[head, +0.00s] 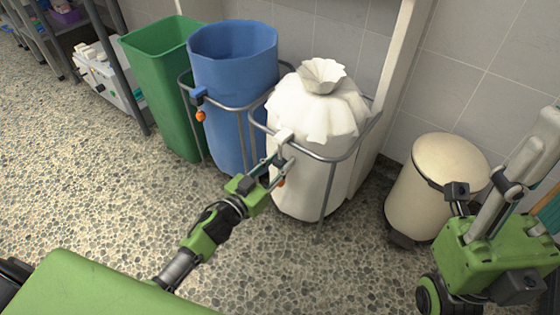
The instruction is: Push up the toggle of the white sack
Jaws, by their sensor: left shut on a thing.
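The white sack (312,135) hangs upright in a grey wire ring stand, its top gathered into a ruffled neck. Its white toggle (284,136) is at the front left, by the ring. An orange bead (281,182) shows just below, partly behind a finger. My left gripper (278,154) reaches up from the lower left, its fingertips at the toggle and shut on it. The fingers hide the toggle's lower part.
A blue sack (230,85) in its own ring, with a blue toggle and orange bead, stands left of the white one. Beyond it is a green bin (165,85). Pebbled floor lies open at left.

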